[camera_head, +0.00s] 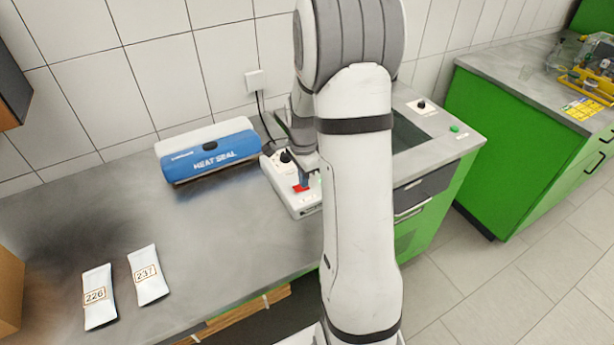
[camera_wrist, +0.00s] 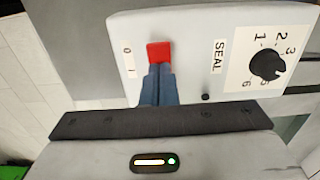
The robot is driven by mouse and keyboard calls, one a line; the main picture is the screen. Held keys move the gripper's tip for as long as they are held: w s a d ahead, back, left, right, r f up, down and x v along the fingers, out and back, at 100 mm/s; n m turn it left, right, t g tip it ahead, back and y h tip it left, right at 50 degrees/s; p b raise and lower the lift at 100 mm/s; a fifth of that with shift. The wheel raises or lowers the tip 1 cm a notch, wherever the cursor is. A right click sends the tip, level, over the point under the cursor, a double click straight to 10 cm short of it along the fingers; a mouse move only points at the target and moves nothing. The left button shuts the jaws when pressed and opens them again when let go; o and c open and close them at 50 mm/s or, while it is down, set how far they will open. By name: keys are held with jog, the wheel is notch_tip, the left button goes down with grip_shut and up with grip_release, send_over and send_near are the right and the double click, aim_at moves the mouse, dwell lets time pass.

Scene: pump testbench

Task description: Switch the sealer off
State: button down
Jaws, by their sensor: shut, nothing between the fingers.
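The blue and white heat sealer (camera_head: 208,150) lies on the grey bench. Its white control box (camera_head: 297,201) stands to its right, partly hidden by my arm. The box has a red rocker switch (camera_wrist: 159,51) beside 0 and I marks. The switch also shows in the head view (camera_head: 300,188). A black dial (camera_wrist: 267,65) with numbers sits by the word SEAL. My gripper (camera_wrist: 159,68) is shut and empty. Its blue fingertips are at the edge of the red switch on the I side and overlap it in the wrist view. I cannot tell whether they touch it.
Two white pouches, 226 (camera_head: 98,297) and 237 (camera_head: 148,275), lie at the front left of the bench. A cable runs to a wall socket (camera_head: 256,80). The bench between pouches and box is clear.

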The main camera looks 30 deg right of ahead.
jog(key=shift+a+r, duration=0.1)
notch_tip(320, 180, up, 14)
jog(key=d+p, duration=0.1)
jog(key=d, duration=0.2)
dwell(0.4)
jog(key=shift+f, duration=0.2)
